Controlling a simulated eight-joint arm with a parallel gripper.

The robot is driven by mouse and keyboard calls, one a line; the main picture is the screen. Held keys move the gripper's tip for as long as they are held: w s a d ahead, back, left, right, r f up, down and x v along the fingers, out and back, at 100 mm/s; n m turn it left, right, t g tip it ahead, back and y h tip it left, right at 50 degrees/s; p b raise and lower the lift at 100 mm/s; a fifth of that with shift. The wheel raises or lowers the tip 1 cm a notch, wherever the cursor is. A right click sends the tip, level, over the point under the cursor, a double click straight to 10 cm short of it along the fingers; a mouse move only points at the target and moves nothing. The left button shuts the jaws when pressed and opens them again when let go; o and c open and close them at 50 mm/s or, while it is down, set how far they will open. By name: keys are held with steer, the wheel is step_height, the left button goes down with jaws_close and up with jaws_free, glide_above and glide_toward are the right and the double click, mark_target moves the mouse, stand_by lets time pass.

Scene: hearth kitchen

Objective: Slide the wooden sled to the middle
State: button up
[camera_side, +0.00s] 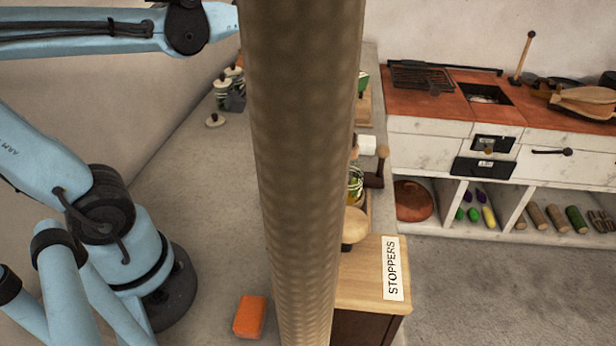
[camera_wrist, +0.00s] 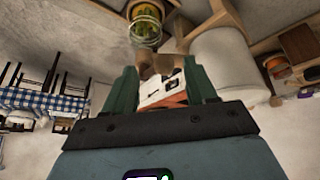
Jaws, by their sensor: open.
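My gripper (camera_wrist: 161,68) shows in the wrist view, its two green fingers apart with nothing held between them. Beyond the gap the white-fronted hearth unit (camera_wrist: 160,90) shows, tilted in the picture. In the side view my gripper is out of sight, and my upper arm runs behind the thick brown post. I cannot pick out the wooden sled for certain in either view. Some pale wooden pieces (camera_wrist: 215,12) are at the top of the wrist view, but they are cut off and unclear.
The brown post (camera_side: 300,170) hides much of the counter. A wooden box labelled STOPPERS (camera_side: 362,280), an orange block (camera_side: 249,316) and a glass jar (camera_side: 355,185) stand near it. A white cylinder (camera_wrist: 222,60) is right of my fingers. A checked-cloth table (camera_wrist: 60,104) is far left.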

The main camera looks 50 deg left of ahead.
steer(key=w+r+g, duration=0.2)
steer(key=w+r, duration=0.1)
steer(key=w, duration=0.5)
steer(key=n+g+h, duration=0.2)
steer(key=g, duration=0.1)
glide_toward(383, 146)
steer(key=x, duration=0.9)
steer(key=shift+w+f, duration=0.15)
steer(key=shift+f, duration=0.15)
steer(key=shift+c, duration=0.4)
jaws_close()
